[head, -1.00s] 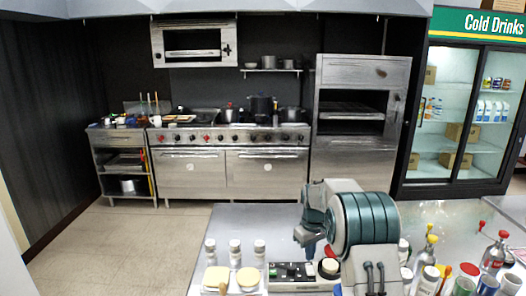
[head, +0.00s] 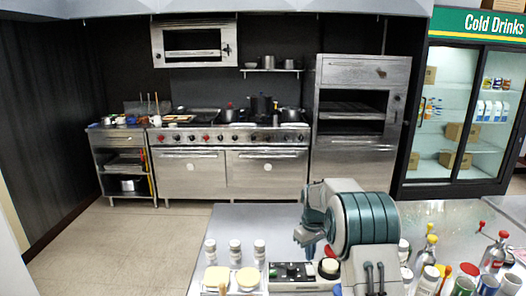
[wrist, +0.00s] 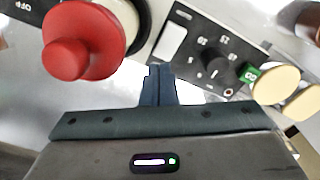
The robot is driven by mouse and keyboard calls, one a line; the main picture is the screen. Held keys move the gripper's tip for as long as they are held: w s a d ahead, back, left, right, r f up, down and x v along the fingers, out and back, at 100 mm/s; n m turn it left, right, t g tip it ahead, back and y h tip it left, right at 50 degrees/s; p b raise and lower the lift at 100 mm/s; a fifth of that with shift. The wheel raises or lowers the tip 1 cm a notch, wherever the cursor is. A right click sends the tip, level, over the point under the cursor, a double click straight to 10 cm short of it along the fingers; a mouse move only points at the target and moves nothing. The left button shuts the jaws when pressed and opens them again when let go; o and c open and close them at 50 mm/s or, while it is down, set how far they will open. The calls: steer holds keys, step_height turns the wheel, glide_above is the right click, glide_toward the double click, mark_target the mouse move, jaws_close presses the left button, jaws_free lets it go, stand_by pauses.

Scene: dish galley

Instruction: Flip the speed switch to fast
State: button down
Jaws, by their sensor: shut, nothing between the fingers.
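A dark control panel (head: 292,272) lies on the counter in front of me. In the wrist view it carries a white rocker-like switch (wrist: 172,40) and a black round knob (wrist: 212,66) with small white markings around it. The speed switch's label and position are too small to read. My gripper (wrist: 160,75) is shut and empty, its tips pointing at the panel's near edge just below the white switch. I cannot tell whether they touch it. In the head view my arm stands just above and right of the panel.
A big red button (wrist: 82,42) on a pale base stands left of the fingers. White-capped shakers (head: 235,250) stand behind, and bottles (head: 495,252) crowd the counter's right.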

mark_target(309, 266)
stand_by(0.3)
step_height(309, 266, up, 7)
steer(key=p, duration=0.4)
steer(key=shift+p, duration=0.35)
steer(key=s+r+m+t, duration=0.2)
steer(key=s+r+m, duration=0.1)
steer(key=s+r, duration=1.2)
steer(key=s+f+m+t, duration=0.1)
steer(key=s+f+m, duration=0.1)
steer(key=s, duration=2)
steer(key=shift+f+m+t, duration=0.35)
steer(key=shift+m+t, duration=0.05)
steer(key=shift+m, duration=0.1)
